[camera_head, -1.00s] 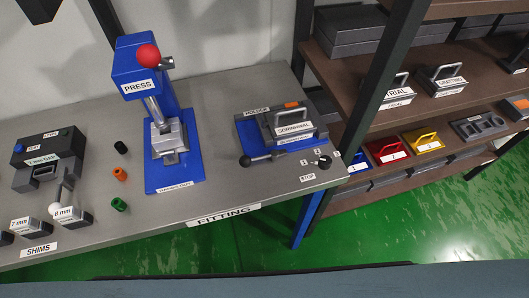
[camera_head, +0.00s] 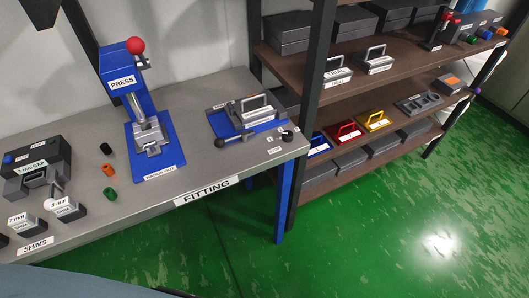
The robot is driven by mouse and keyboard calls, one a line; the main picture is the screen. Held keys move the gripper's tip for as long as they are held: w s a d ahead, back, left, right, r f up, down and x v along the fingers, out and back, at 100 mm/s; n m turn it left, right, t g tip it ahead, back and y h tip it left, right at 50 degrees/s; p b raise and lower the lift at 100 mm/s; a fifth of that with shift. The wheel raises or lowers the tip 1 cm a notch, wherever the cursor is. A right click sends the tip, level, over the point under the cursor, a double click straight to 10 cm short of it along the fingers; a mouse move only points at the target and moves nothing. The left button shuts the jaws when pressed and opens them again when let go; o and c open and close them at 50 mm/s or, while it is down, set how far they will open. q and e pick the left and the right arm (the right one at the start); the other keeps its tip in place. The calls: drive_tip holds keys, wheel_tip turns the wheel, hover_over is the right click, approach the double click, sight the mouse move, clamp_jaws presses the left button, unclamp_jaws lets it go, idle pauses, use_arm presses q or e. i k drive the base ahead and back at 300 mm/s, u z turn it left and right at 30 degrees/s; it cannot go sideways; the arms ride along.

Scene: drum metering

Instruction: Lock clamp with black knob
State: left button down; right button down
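The black knob (camera_head: 219,140) is on the end of a short lever at the front left of the blue holder (camera_head: 216,122) on the bench. The lever runs right from the knob toward a grey clamp body. A grey block with a handle (camera_head: 256,108) sits in the holder. I cannot tell from this view whether the clamp is locked. Neither of my grippers is in view.
The blue press (camera_head: 122,72) with a red ball stands left of the holder on the grey bench (camera_head: 193,168). Black, orange (camera_head: 109,170) and green cylinders lie further left. A shelf (camera_head: 300,100) with handled blocks stands right. Green floor in front is clear.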

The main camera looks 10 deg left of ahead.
sight(219, 142)
drive_tip(key=z, duration=0.6)
drive_tip(key=k, duration=0.8)
drive_tip(key=z, duration=0.75)
drive_tip(key=i, duration=0.85)
drive_tip(key=u, duration=0.8)
drive_tip(key=i, duration=1)
drive_tip(key=u, duration=1.15)
drive_tip(key=i, duration=0.2)
drive_tip(key=u, duration=0.25)
